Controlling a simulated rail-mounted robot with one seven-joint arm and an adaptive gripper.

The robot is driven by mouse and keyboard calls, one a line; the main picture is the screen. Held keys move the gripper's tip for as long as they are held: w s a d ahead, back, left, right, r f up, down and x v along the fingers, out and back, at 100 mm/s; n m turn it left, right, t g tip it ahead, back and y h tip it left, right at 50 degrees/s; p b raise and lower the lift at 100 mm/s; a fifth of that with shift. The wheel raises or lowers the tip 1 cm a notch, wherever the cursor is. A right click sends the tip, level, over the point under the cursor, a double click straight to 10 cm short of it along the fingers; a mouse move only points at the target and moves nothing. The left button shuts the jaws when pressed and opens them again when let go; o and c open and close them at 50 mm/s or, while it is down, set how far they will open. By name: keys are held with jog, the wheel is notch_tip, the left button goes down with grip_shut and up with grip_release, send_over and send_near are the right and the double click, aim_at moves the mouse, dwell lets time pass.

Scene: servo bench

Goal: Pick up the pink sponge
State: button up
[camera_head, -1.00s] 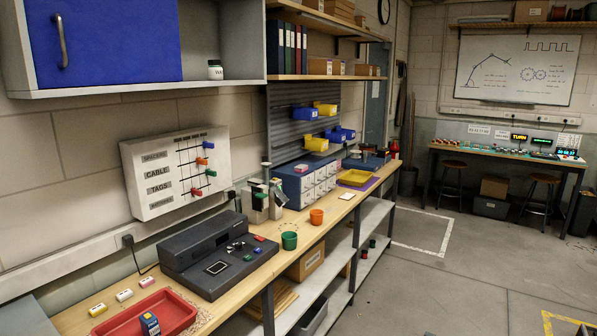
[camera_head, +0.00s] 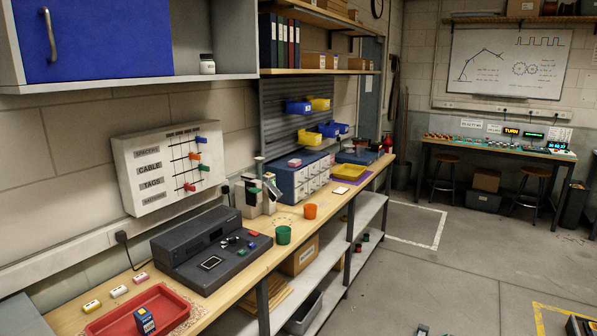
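A small pink block (camera_head: 295,162), which may be the pink sponge, lies on top of the blue drawer cabinet (camera_head: 287,183) on the long wooden bench. It is too small to tell what it is made of. Another small pinkish piece (camera_head: 139,278) lies on the bench behind the red tray, beside a white one and a yellow one. My gripper cannot be made out in this view. A small dark object (camera_head: 422,330) is cut off at the bottom edge, and I cannot tell what it is.
A wall cabinet (camera_head: 130,50) overhangs the near end. The floor (camera_head: 430,275) to the right is mostly clear.

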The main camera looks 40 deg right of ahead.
dwell(0.5)
jog(key=o, duration=1.2)
jog(key=shift+c, duration=0.2)
jog(key=shift+d, duration=0.1)
